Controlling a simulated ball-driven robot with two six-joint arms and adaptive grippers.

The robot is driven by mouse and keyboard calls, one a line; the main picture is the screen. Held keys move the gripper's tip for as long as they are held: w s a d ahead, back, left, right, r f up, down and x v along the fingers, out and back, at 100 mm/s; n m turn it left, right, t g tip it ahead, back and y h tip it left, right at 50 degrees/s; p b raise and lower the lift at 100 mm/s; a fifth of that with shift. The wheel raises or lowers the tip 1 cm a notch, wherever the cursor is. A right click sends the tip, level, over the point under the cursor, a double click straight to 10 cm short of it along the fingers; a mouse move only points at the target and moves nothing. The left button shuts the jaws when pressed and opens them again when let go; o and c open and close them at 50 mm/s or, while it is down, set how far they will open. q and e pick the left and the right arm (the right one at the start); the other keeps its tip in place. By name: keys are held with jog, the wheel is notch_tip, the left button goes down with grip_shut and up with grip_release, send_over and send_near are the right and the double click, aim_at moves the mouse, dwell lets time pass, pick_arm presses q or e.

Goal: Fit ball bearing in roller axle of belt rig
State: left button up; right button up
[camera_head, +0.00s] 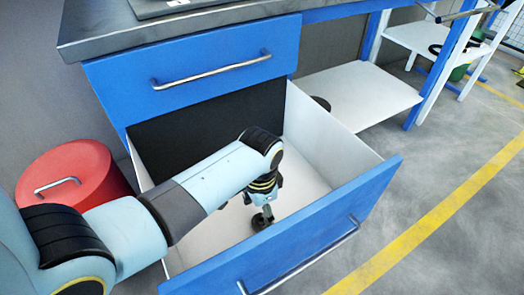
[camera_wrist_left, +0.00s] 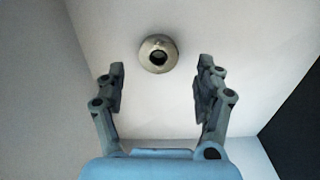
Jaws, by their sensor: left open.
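The ball bearing (camera_wrist_left: 159,54) is a small metal ring with a dark hole, lying on the white floor of an open drawer. In the left wrist view it sits just beyond and between my fingertips, not touching them. My left gripper (camera_wrist_left: 160,82) is open and empty. In the head view my left gripper (camera_head: 262,215) reaches down inside the drawer, and the bearing cannot be made out clearly there. The roller axle and belt rig cannot be identified in these views. My right gripper is not in view.
The open lower drawer's blue front (camera_head: 300,240) and white side wall (camera_head: 325,135) surround my left gripper. A closed blue drawer (camera_head: 190,75) is above. A red round container (camera_head: 75,175) stands left. A white shelf (camera_head: 355,95) is at right.

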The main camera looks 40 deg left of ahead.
aim_at(261, 224)
pick_arm(q)
notch_tip(261, 224, down, 4)
jog(key=shift+d+f+b, duration=0.1)
jog(key=shift+f+b, duration=0.1)
jog(key=shift+b, duration=0.75)
jog(key=c, duration=1.3)
